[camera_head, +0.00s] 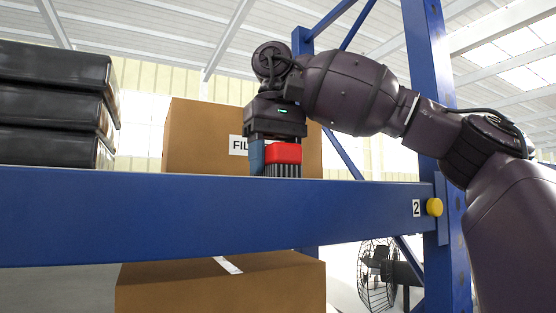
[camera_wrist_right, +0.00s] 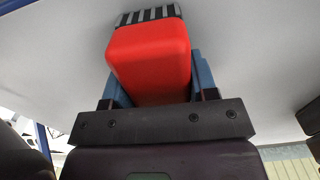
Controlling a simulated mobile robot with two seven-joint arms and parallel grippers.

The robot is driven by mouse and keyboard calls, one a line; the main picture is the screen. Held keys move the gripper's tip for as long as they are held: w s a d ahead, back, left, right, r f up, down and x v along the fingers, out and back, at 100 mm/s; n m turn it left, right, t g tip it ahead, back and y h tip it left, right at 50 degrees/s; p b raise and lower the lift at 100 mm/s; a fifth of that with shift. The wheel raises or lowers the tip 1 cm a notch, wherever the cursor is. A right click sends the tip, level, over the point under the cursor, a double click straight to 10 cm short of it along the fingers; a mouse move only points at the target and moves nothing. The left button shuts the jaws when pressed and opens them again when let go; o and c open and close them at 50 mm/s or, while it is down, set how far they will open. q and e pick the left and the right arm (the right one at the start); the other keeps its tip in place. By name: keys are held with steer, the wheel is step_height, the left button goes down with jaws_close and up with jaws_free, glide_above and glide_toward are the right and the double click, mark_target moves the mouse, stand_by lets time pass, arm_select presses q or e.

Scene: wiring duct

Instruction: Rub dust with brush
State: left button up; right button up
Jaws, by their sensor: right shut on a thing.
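The brush has a red body (camera_head: 283,153) and dark striped bristles (camera_head: 283,170) pointing down. My right gripper (camera_head: 270,150) is shut on the brush, with blue fingers at its sides. It holds the brush upright just behind the blue shelf beam (camera_head: 200,210), in front of a cardboard box. The right wrist view shows the red brush (camera_wrist_right: 150,55) between the blue fingers, its bristles (camera_wrist_right: 148,15) at or close to a pale grey surface (camera_wrist_right: 245,50). The beam hides the shelf surface in the head view, so contact cannot be told. I cannot make out dust. My left gripper is not in view.
A labelled cardboard box (camera_head: 200,135) stands behind the gripper. Black stacked cases (camera_head: 50,105) are at the left. A blue upright (camera_head: 430,100) with a yellow knob (camera_head: 434,207) is at the right. Another box (camera_head: 220,290) sits below the beam.

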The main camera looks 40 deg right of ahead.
steer(key=shift+w+d, duration=0.2)
steer(key=shift+w, duration=0.7)
steer(key=shift+w+d, duration=0.2)
steer(key=shift+w, duration=0.7)
steer(key=shift+w+d+f, duration=0.1)
steer(key=shift+w+d, duration=0.1)
steer(key=shift+w, duration=0.65)
steer(key=shift+w+d, duration=0.2)
steer(key=shift+w, duration=0.65)
steer(key=shift+d, duration=0.15)
